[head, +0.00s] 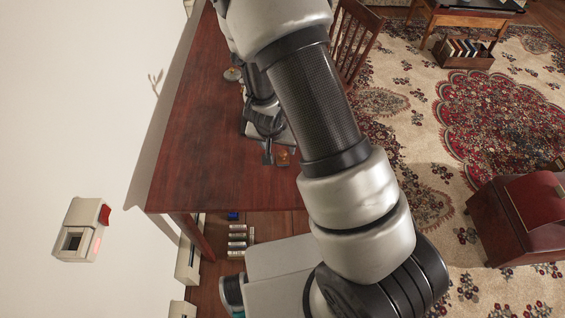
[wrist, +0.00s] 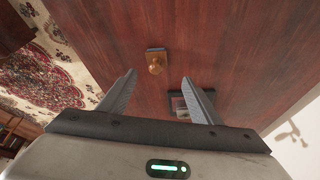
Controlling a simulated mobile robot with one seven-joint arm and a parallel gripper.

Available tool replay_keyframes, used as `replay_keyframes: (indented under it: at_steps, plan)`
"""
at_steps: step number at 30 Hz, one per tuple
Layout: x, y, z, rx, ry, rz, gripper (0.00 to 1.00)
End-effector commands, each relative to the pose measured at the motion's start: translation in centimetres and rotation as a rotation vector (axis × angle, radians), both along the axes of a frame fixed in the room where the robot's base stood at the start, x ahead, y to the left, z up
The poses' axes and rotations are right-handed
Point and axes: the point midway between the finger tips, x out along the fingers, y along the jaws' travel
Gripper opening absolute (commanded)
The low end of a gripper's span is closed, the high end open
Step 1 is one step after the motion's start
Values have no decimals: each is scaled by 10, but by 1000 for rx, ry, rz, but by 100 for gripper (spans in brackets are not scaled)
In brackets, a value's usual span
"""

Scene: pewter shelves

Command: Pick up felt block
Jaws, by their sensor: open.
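A small block with a round orange-brown knob on a darker flat base, which looks like the felt block (wrist: 155,62), sits on the dark red wooden table in the wrist view. It lies just beyond the fingertips, roughly centred between them. My gripper (wrist: 160,76) is open and empty, its two fingers spread on either side below the block. In the head view my gripper (head: 276,155) is over the table near its front right edge, and the block (head: 283,158) shows as a small orange-brown patch beside a finger. The arm hides part of the table.
A dark flat framed item (wrist: 178,104) lies on the table (head: 200,150), partly behind the right finger in the wrist view. A small round item (head: 232,74) sits farther back. A wooden chair (head: 354,40) stands at the table's right side. The table's left front is clear.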

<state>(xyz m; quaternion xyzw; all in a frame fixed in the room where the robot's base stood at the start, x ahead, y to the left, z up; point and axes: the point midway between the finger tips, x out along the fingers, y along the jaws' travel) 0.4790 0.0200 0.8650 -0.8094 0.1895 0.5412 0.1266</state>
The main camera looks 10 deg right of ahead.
Motion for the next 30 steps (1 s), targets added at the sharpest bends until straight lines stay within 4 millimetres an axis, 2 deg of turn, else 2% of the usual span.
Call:
replay_keyframes:
  at_steps: [1, 8, 18, 27, 30]
  plan:
    - [3, -2, -11, -1, 0, -3, 58]
    - [9, -5, -24, 0, 0, -1, 58]
    - [21, -18, -65, 1, 1, -1, 58]
    - [23, -18, -68, 0, -1, 1, 58]
    - [23, -18, -68, 0, -1, 1, 43]
